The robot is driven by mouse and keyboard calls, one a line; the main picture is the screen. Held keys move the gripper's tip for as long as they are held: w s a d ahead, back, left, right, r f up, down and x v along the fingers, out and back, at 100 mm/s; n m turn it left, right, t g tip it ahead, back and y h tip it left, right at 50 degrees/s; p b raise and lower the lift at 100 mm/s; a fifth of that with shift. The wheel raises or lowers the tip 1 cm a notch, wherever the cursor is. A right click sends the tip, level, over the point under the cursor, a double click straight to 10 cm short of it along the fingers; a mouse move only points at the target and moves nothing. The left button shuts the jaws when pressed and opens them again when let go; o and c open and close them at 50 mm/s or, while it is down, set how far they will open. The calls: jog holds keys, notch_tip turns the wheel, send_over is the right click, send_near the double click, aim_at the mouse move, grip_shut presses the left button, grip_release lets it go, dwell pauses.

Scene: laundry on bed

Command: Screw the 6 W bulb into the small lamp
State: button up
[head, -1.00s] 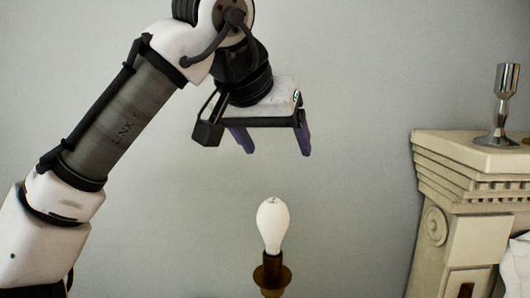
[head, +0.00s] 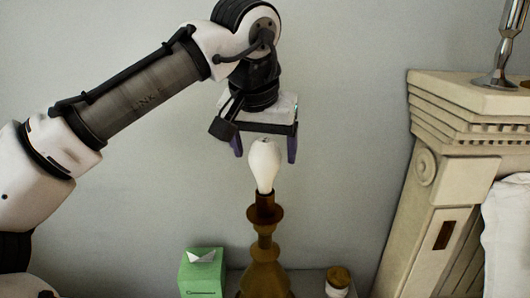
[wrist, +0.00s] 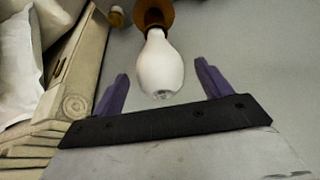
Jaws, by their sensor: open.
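The white bulb (head: 264,164) stands upright in the socket of the small brown lamp (head: 265,250) in the head view. I cannot read any wattage on it. My gripper (head: 264,150) points down above it, open, with its two purple fingers on either side of the bulb's upper part. In the wrist view the bulb (wrist: 158,66) lies between the open fingers (wrist: 160,85), with a gap on each side. The lamp's brown socket (wrist: 153,14) shows beyond it. No contact shows between fingers and bulb.
A green tissue box (head: 202,272) stands left of the lamp, and a small jar with a brown lid (head: 338,281) stands right of it. A carved cream headboard (head: 440,150) rises at the right, with a metal stand (head: 503,55) on top. The wall behind is bare.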

jog(key=shift+x, duration=1.3)
jog(key=shift+c, duration=0.5)
jog(key=c, duration=0.9)
jog(key=shift+r+m+h+p, duration=0.3)
jog(key=shift+m+p, duration=0.3)
jog(key=shift+p, duration=0.2)
jog(key=shift+c, duration=0.2)
jog(key=shift+f+m+p, duration=0.1)
jog(key=shift+m+p, duration=0.55)
jog(key=shift+m, duration=0.15)
jog(key=shift+f+m+h, duration=0.15)
jog(key=shift+m+h, duration=0.15)
